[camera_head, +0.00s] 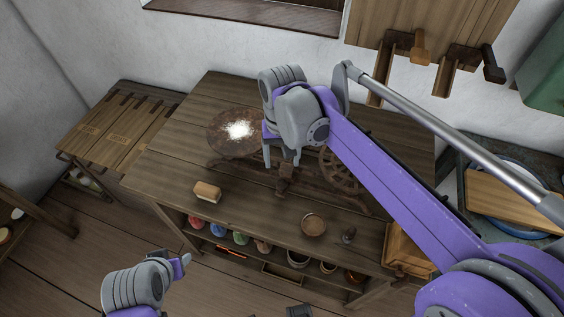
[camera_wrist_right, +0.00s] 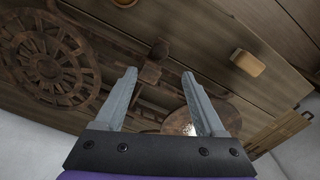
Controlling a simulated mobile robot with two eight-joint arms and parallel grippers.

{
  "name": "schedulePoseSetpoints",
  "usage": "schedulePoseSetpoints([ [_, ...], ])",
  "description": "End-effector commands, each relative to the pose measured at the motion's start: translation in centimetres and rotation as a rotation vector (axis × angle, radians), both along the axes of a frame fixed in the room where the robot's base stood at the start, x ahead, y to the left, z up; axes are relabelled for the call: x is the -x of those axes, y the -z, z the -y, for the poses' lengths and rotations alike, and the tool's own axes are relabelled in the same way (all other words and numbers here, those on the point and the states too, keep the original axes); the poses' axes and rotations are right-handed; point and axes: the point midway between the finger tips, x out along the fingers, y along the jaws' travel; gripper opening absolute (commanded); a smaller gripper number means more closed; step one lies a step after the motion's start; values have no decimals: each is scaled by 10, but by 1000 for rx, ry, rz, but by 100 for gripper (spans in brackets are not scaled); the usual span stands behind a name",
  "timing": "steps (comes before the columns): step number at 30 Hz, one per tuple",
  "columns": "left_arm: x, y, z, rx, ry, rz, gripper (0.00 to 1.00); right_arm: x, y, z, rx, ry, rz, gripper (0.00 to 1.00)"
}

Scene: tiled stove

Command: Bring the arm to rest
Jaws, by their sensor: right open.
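My right arm (camera_head: 400,180) reaches in from the lower right across the wooden table (camera_head: 165,165). Its gripper (camera_head: 282,162) points down over the middle of the table, above a dark wooden device with a spoked wheel (camera_head: 343,172). In the right wrist view the two fingers (camera_wrist_right: 158,76) are apart with nothing between them. The spoked wheel (camera_wrist_right: 48,65) shows there to the left. My left gripper (camera_head: 183,262) is low at the left, in front of the table; its jaw gap is not clear.
A round board with white powder (camera_head: 238,130), a small wooden block (camera_head: 207,192) and a bowl (camera_head: 314,224) are on the table. Several pots stand on the shelf below. A side table (camera_head: 120,125) stands left.

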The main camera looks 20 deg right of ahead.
Motion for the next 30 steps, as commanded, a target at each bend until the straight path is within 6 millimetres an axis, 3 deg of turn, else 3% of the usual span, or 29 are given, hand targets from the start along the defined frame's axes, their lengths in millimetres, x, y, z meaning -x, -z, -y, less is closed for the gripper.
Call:
schedulePoseSetpoints([
  [17,0,-1,0,0,0,0,50,5,0,3,-2,-4,13,72],
  [23,-2,-6,0,0,0,3,50,38,4,20,-10,-40,111,72],
  [30,-4,-14,0,0,0,7,50,95,24,43,0,-108,284,72],
])
